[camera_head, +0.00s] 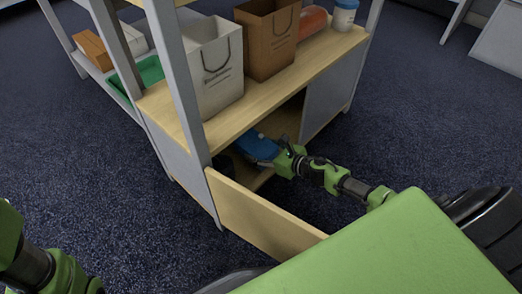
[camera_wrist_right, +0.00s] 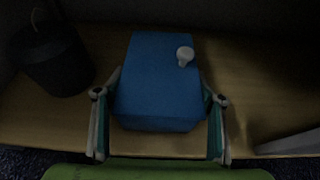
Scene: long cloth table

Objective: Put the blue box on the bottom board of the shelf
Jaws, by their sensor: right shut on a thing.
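The blue box (camera_head: 256,144) is inside the low opening of the shelf (camera_head: 228,128), partly hidden by the board above. My right gripper (camera_head: 275,158) reaches into this opening and is shut on the box. In the right wrist view the blue box (camera_wrist_right: 158,85) sits between both fingers of my right gripper (camera_wrist_right: 160,100), over the pale wooden bottom board (camera_wrist_right: 255,75). I cannot tell whether the box touches the board. A small white rounded thing (camera_wrist_right: 184,55) shows against the box's top. Only links of my left arm show, at the lower left.
A dark bucket-like container (camera_wrist_right: 52,58) stands left of the box in the right wrist view. On the board above are a white bag (camera_head: 215,70), a brown bag (camera_head: 268,38) and a blue-and-white jar (camera_head: 344,14). A wooden front panel (camera_head: 258,215) edges the opening.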

